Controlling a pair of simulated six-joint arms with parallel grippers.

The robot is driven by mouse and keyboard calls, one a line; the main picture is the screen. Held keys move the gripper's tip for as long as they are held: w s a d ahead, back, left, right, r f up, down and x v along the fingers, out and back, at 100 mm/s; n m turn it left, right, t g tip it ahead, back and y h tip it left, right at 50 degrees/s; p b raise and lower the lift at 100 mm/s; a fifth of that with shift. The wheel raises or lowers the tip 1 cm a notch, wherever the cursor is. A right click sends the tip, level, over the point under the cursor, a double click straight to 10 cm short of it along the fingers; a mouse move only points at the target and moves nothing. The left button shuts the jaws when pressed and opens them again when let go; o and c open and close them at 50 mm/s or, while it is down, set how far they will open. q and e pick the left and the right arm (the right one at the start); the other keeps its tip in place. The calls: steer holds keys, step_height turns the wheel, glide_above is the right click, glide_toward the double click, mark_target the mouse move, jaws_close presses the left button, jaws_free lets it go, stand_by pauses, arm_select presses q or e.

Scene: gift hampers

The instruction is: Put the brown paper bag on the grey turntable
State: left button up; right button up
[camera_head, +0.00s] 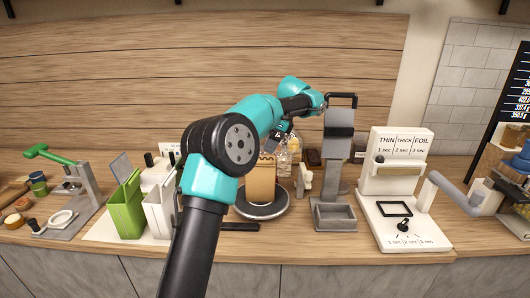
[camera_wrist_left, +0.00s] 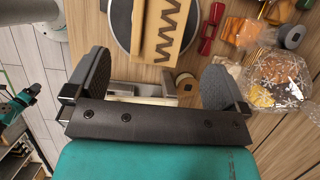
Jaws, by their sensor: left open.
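The brown paper bag (camera_head: 261,182) stands upright on the grey turntable (camera_head: 262,212), with its zigzag top edge up. In the left wrist view the bag (camera_wrist_left: 151,42) shows at the top over the dark disc of the turntable (camera_wrist_left: 122,22). My left gripper (camera_head: 284,132) is above the bag and apart from it. In the left wrist view its two fingers (camera_wrist_left: 155,82) are spread wide with nothing held between them. My left arm crosses in front of part of the scene. My right gripper does not show.
A green holder (camera_head: 126,208) and white holders stand left of the turntable. A grey stand with a tray (camera_head: 334,217) and a white sealing machine (camera_head: 398,165) stand to the right. A clear snowflake bag (camera_wrist_left: 280,78) with treats shows in the wrist view.

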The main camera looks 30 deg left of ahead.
arm_select(q)
steer(key=shift+v, duration=1.2)
